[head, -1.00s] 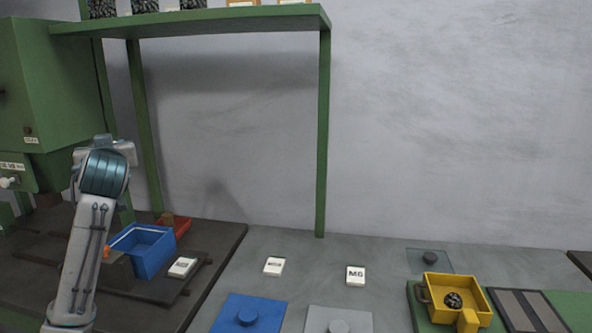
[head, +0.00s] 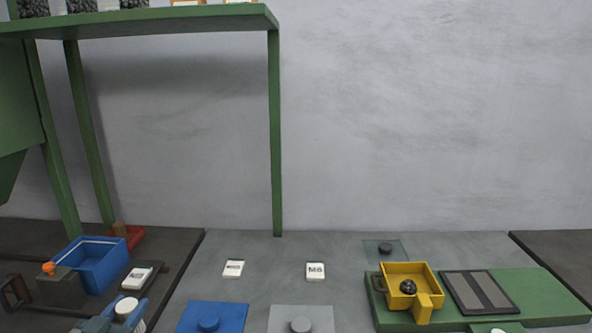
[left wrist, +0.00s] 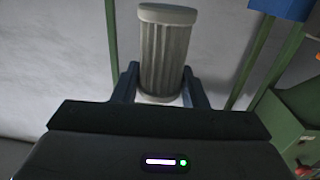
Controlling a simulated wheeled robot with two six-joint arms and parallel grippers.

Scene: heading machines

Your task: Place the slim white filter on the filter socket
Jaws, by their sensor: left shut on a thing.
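My left gripper (head: 122,318) is low at the bottom left of the head view. In the left wrist view its two blue fingers (left wrist: 160,88) are shut on a pale, pleated cylindrical filter (left wrist: 165,52), which stands up between them. The filter's round white top (head: 127,306) shows in the head view. Which thing is the filter socket I cannot tell. A blue square plate with a round knob (head: 208,325), a grey one (head: 300,325) and a clear plate with a dark knob (head: 385,249) lie on the grey bench.
A blue bin (head: 97,266) and a white label block (head: 138,277) are at the left. Two white label blocks (head: 233,268) (head: 315,271) lie mid-bench. A yellow box (head: 410,284) sits on a green board (head: 540,295) at the right. A green shelf post (head: 275,140) stands behind.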

